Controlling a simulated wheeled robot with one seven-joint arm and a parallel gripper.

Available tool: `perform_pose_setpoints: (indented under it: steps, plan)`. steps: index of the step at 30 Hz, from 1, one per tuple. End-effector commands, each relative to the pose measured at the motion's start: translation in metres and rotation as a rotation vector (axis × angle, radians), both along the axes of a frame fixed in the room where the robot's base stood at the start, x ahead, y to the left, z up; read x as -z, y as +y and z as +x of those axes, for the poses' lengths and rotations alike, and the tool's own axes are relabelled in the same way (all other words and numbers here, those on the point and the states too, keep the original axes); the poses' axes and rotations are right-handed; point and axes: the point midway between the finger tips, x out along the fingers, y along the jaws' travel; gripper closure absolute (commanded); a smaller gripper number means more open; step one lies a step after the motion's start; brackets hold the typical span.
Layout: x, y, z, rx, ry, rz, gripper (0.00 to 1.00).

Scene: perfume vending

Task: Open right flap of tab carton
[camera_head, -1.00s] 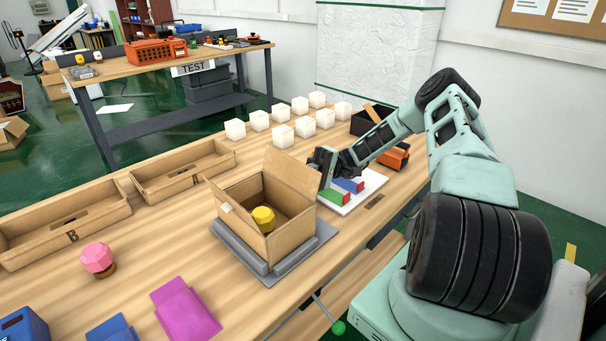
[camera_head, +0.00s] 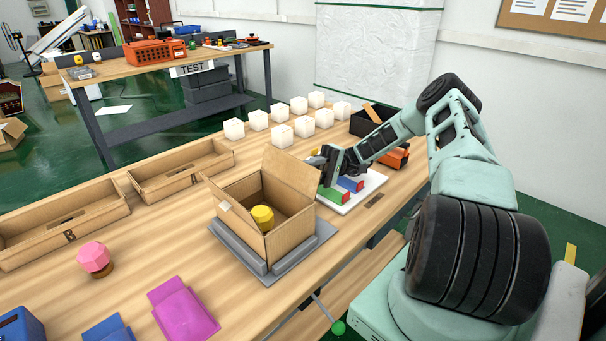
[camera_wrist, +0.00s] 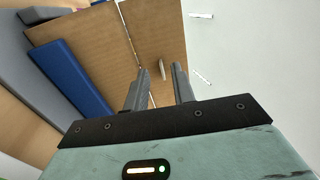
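The open brown carton (camera_head: 238,200) sits on a grey stand (camera_head: 288,256), with a yellow faceted piece (camera_head: 262,216) inside. Its flap on the far right side (camera_head: 291,178) stands up and leans outward. I cannot tell whether a finger touches the flap.
Green, red and blue blocks (camera_head: 340,191) lie on a white plate (camera_head: 370,190) right of the carton. White cubes (camera_head: 282,136) stand behind it. A pink piece (camera_head: 94,256) and magenta box (camera_head: 184,312) are at front left.

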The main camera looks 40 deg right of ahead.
Motion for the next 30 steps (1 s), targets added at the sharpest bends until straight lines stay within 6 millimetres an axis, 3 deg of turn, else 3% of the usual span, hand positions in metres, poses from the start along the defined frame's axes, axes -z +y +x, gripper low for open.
perform_pose_setpoints:
  steps: [3,9,30]
  plan:
    - [0.009,-0.020,0.001,0.003,-0.001,-0.002,0.75]
    - [0.013,-0.039,0.001,0.001,0.000,-0.001,0.75]
    - [0.008,-0.041,0.001,0.000,0.000,-0.001,0.75]
